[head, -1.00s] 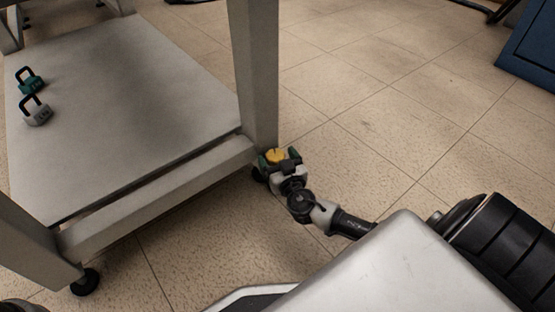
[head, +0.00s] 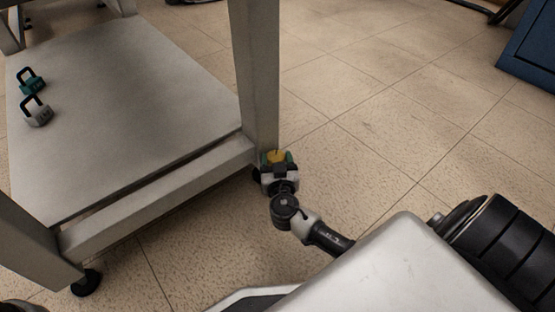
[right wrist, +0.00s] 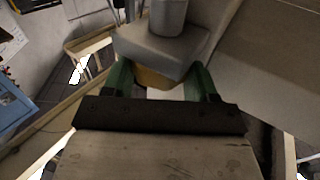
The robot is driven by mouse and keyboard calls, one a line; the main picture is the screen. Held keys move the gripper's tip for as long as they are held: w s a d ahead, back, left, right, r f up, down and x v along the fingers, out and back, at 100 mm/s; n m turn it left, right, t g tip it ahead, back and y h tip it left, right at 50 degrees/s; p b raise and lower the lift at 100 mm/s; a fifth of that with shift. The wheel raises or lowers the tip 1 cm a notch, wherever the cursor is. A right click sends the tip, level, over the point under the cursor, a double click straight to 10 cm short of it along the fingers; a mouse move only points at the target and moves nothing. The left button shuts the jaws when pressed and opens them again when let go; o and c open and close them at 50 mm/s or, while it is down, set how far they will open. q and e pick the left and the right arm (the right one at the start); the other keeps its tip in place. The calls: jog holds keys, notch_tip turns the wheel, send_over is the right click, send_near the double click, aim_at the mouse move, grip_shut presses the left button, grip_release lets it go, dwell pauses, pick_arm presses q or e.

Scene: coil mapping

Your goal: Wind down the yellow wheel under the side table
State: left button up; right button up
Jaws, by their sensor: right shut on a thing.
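The yellow wheel (head: 276,156) sits at the foot of the side table's (head: 256,70) near right leg, low above the floor. My right gripper (head: 277,161) is shut on it, with green fingers on both sides. In the right wrist view the yellow wheel (right wrist: 150,78) shows between the green fingers of the gripper (right wrist: 158,82), under a grey block; much of it is hidden. My left gripper is not in view.
The table's lower shelf (head: 130,110) holds a teal weight (head: 31,82) and a grey weight (head: 37,112) at its left. Another leg has a black foot (head: 86,283). A blue cabinet (head: 528,50) stands at the far right. The tiled floor (head: 400,130) right of the table is clear.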

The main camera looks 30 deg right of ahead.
dwell(0.3)
jog(key=o, duration=0.9)
jog(key=shift+o, duration=0.2)
jog(key=n+y, duration=0.1)
jog(key=y, duration=0.1)
jog(key=n+t+y, duration=0.1)
jog(key=n+y, duration=0.1)
jog(key=shift+d+t, duration=0.2)
jog(key=shift+t, duration=0.1)
jog(key=p+v, duration=0.4)
jog(key=v, duration=0.7)
jog(key=a+r+n+g+y+p, duration=0.1)
jog(key=a+r+n+y+p, duration=0.4)
jog(key=a+r+y+p, duration=0.55)
jog(key=a+r+n+y+p, duration=0.1)
jog(key=a+r+y, duration=0.1)
jog(key=r, duration=0.4)
jog(key=s+a+r+n+y+p, duration=0.1)
jog(key=a+r, duration=0.3)
jog(key=r, duration=0.3)
jog(key=s+a+r+n+t+y+p, duration=0.1)
jog(key=a+r+n+y+p, duration=0.1)
jog(key=r, duration=0.5)
jog(key=shift+s+a+y, duration=0.25)
jog(key=shift+a+y, duration=0.1)
jog(key=shift+a, duration=0.4)
